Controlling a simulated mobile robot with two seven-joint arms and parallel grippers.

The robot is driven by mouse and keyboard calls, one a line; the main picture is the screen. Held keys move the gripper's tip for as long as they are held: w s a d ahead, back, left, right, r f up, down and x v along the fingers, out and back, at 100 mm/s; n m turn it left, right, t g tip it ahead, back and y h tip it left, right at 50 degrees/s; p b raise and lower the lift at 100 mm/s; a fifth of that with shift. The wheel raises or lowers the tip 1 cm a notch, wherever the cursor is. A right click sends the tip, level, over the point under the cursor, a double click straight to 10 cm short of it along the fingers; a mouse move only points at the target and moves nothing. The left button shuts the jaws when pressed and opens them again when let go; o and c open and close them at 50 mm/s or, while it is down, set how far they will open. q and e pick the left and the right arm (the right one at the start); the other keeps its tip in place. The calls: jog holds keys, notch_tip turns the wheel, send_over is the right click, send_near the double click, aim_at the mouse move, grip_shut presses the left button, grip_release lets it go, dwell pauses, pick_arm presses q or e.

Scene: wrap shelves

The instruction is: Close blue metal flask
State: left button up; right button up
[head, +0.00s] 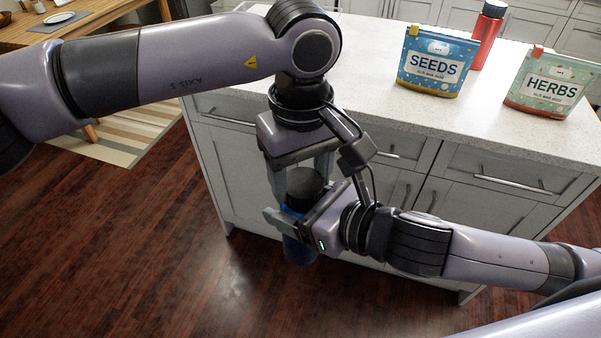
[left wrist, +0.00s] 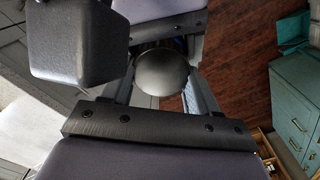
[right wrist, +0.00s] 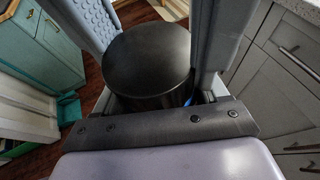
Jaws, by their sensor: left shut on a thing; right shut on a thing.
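The blue metal flask (head: 299,250) is held upright in the air in front of the counter, mostly hidden by my grippers. Its black cap (head: 305,186) is on top and shows as a dark round disc in the left wrist view (left wrist: 162,72) and the right wrist view (right wrist: 147,58). My left gripper (head: 302,178) points down from above and is shut on the cap. My right gripper (head: 290,218) comes in from the right and is shut on the flask body just below the cap. A sliver of blue shows below the cap in the right wrist view. The thread is hidden.
The white counter (head: 360,90) with drawers stands right behind the grippers. On it are a blue seeds bag (head: 436,65), a herbs bag (head: 545,85) and a red bottle (head: 487,38). A wooden table (head: 75,30) is at far left. The floor in front is clear.

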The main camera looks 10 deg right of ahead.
pick_arm(q)
jog(key=shift+s+f, duration=0.15)
jog(key=shift+f, duration=0.55)
dwell(0.8)
jog(key=o, duration=0.7)
jog(key=shift+f, duration=0.1)
jog(key=shift+r, duration=2.2)
jog(key=c, duration=1)
jog(key=shift+o, duration=0.2)
jog(key=shift+r, duration=2.05)
